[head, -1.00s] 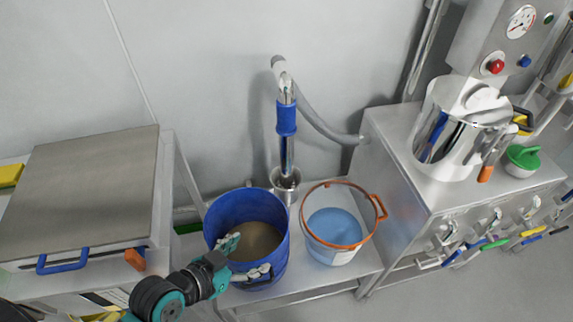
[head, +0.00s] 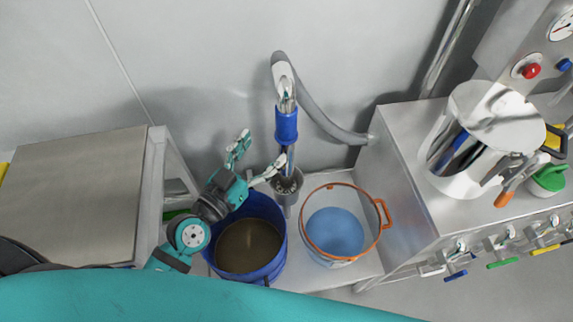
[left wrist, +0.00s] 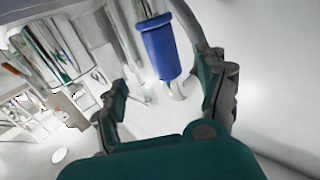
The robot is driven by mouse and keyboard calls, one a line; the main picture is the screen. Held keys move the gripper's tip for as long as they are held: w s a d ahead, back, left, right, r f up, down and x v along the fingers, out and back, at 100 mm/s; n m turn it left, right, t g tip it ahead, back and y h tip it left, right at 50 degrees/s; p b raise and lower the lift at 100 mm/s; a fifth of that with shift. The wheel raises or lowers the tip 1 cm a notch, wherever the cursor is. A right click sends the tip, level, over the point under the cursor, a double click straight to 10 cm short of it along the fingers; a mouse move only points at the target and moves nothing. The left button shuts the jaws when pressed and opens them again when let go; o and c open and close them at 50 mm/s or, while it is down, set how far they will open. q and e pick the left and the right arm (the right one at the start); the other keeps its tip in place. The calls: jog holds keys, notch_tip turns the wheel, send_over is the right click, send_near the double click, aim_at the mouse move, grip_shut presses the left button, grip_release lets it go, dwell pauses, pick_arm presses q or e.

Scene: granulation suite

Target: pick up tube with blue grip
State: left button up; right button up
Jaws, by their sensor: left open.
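The tube with its blue grip (head: 286,124) stands upright in a metal holder (head: 287,184) against the wall, with a grey hose joined to its top. My left gripper (head: 261,152) is open and empty, just left of the tube and a little below the blue grip in the head view. In the left wrist view the blue grip (left wrist: 161,48) shows between and beyond the open fingers (left wrist: 166,88), apart from them. My right gripper is not in view.
A blue bucket (head: 281,262) of brown material stands below my gripper. A white bucket with an orange rim (head: 309,238) and blue contents stands to its right. A metal cabinet (head: 405,170) carries a steel vessel (head: 460,180). A metal-topped unit (head: 75,195) is at left.

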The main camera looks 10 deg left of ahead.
aim_at(280, 128)
pick_arm(q)
jog(key=x, duration=0.4)
jog(key=shift+a+r+p, duration=0.1)
jog(key=shift+p, duration=0.25)
jog(key=shift+x, duration=0.8)
jog(key=p+x, duration=0.2)
jog(key=x, duration=0.2)
jog(key=shift+w, duration=0.55)
jog(key=c, duration=0.8)
grip_shut()
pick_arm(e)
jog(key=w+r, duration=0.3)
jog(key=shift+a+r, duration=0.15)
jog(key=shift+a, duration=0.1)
